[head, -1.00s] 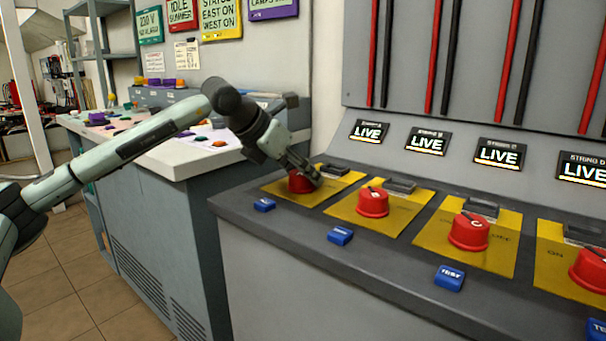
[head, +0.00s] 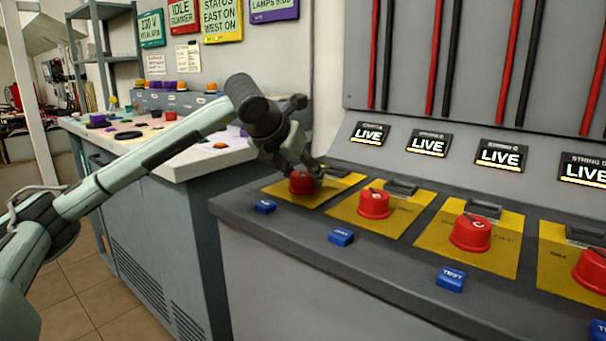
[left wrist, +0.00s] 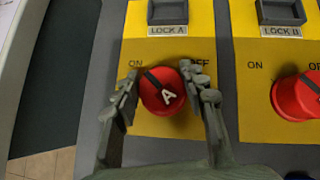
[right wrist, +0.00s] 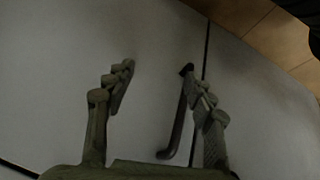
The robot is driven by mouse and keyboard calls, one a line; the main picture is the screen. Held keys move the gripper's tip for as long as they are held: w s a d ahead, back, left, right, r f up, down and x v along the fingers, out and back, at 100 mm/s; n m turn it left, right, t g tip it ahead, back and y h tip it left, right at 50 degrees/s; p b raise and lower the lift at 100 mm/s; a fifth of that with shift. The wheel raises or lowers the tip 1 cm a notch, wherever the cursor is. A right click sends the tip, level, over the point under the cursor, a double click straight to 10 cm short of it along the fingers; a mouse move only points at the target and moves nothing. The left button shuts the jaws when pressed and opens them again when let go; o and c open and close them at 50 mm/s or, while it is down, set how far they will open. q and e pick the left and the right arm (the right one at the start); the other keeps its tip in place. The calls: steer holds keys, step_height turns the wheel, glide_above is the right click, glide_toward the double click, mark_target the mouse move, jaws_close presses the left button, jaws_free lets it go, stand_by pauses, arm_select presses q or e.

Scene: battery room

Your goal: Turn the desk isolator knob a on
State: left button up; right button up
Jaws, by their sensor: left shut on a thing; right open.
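Knob A (head: 301,184) is a red round knob on the leftmost yellow plate of the desk. In the left wrist view, knob A (left wrist: 163,99) has a black pointer bar aimed up-left, toward the ON print. The OFF print is at upper right, partly covered by a finger. My left gripper (left wrist: 164,84) is shut on knob A, one finger on each side. In the head view, my left gripper (head: 308,168) comes down on it from above. My right gripper (right wrist: 157,72) shows only in its own wrist view. It is open and empty, facing a pale panel.
More red knobs (head: 374,204) stand on yellow plates to the right, with blue TEST buttons (head: 341,236) in front. Displays (head: 370,133) above read LIVE. The lock A block (left wrist: 167,12) sits behind knob A. A dark bar handle (right wrist: 175,130) is near my right fingers.

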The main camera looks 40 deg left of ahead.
arm_select(q)
steer(key=o, duration=1.2)
steer(key=v, duration=1.2)
